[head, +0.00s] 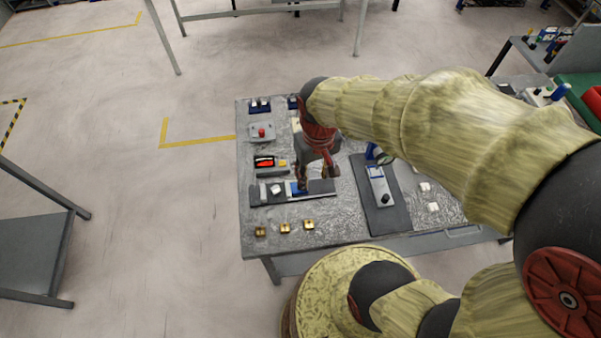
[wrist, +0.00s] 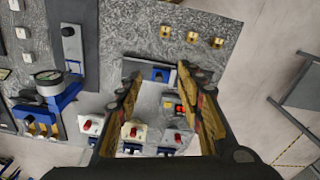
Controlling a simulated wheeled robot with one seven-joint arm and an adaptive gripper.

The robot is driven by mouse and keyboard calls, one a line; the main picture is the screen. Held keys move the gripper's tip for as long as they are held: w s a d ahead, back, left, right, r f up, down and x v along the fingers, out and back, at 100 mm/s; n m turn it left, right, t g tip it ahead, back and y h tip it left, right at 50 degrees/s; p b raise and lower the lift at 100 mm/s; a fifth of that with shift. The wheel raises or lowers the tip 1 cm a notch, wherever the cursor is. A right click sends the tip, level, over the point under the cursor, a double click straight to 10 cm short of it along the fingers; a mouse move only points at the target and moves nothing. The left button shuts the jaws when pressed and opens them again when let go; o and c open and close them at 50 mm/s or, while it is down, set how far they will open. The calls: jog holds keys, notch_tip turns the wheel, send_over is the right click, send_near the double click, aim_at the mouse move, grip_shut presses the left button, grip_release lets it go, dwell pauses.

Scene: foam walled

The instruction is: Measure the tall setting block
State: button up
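My gripper (head: 317,180) hangs over the dark measuring strip (head: 320,187) on the table. In the wrist view its fingers (wrist: 159,78) stand apart, with a blue piece (wrist: 160,74) of the strip between and below the tips. Clear space shows on both sides of it, and contact cannot be told. The blue piece shows in the head view too (head: 298,188). A small white block (head: 276,189) sits on the strip to its left. Three brass blocks (head: 285,227) stand in a row near the table's front edge. I cannot tell which block is the tall setting block.
A device with a red display (head: 264,162) lies behind the strip. A dark mat (head: 399,216) with a grey and blue instrument lies to the right. A dial gauge (wrist: 46,77) stands nearby. Red-knobbed units (wrist: 133,133) show in the wrist view.

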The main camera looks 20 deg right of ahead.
jog(key=w+f+g+p, duration=0.2)
jog(key=w+f+p, duration=0.3)
jog(key=f, duration=0.9)
jog(key=t+b, duration=0.1)
jog(key=t, duration=0.1)
send_over(297, 187)
jog(key=d, duration=0.1)
jog(key=shift+s+d+f, duration=0.1)
jog(key=shift+s+f, duration=0.15)
notch_tip(297, 187, down, 8)
jog(key=shift+w+r, duration=0.1)
jog(key=shift+r, duration=0.15)
jog(key=shift+c, duration=0.4)
